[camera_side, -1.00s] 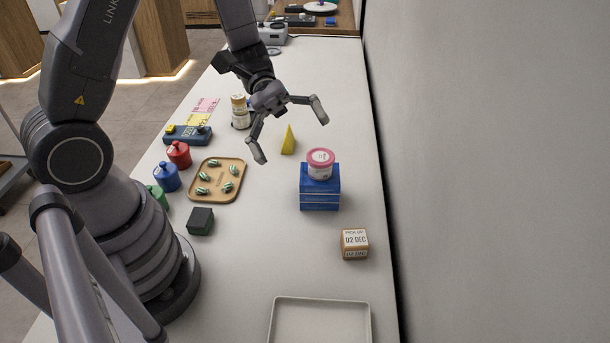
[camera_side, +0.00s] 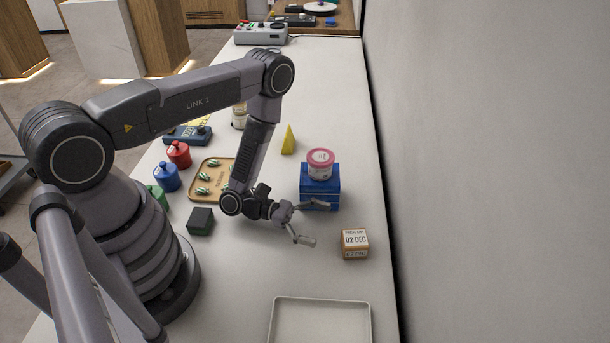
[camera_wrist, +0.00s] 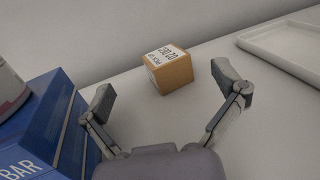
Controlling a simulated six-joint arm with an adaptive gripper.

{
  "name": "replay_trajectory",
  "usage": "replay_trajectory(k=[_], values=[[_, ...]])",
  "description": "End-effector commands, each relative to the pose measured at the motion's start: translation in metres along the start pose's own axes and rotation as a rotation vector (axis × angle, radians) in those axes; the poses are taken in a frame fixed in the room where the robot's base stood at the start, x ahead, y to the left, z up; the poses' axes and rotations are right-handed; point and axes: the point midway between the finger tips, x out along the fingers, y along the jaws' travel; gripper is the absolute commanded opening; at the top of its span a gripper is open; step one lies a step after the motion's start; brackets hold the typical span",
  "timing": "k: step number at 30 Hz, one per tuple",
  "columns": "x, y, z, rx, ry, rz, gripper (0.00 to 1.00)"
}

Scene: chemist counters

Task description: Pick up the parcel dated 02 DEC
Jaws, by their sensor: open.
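The parcel (camera_side: 355,244) is a small brown box with a white label reading "PICK UP 02 DEC". It stands on the counter at the right in the side view. In the wrist view the parcel (camera_wrist: 169,70) is ahead, between and beyond the fingertips. My gripper (camera_side: 314,222) is open and empty, low over the counter to the left of the parcel and apart from it. In the wrist view my gripper (camera_wrist: 168,92) has its two fingers spread wide.
A blue box (camera_side: 320,188) with a pink-lidded tub (camera_side: 320,163) on top stands right beside my gripper. A pale tray (camera_side: 320,300) lies at the front. A dark green block (camera_side: 200,221) and a tan tray (camera_side: 211,196) are left. The wall is close behind the parcel.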

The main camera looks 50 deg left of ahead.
Motion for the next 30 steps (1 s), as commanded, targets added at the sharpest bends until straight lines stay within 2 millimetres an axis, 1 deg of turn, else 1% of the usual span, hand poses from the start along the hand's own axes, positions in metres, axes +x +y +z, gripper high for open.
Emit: replay_trajectory(k=[1,2,4,10,15,19,22,28,29,30], values=[[0.0,-0.001,-0.01,-0.001,0.001,-0.001,0.95],[0.0,-0.001,-0.015,0.0,0.0,-0.001,0.95],[0.009,-0.001,-0.013,0.003,0.0,-0.005,0.95],[0.024,-0.001,-0.013,0.002,0.001,-0.005,0.95],[0.052,-0.001,-0.011,0.005,-0.002,-0.007,0.95],[0.069,-0.001,-0.012,0.003,0.0,-0.004,0.95],[0.075,0.0,-0.012,0.002,0.0,-0.003,0.95],[0.075,0.0,-0.012,0.0,0.001,-0.001,0.95],[0.075,0.0,-0.012,0.0,0.001,-0.001,0.94],[0.075,0.0,-0.012,0.001,0.001,-0.001,0.89]])
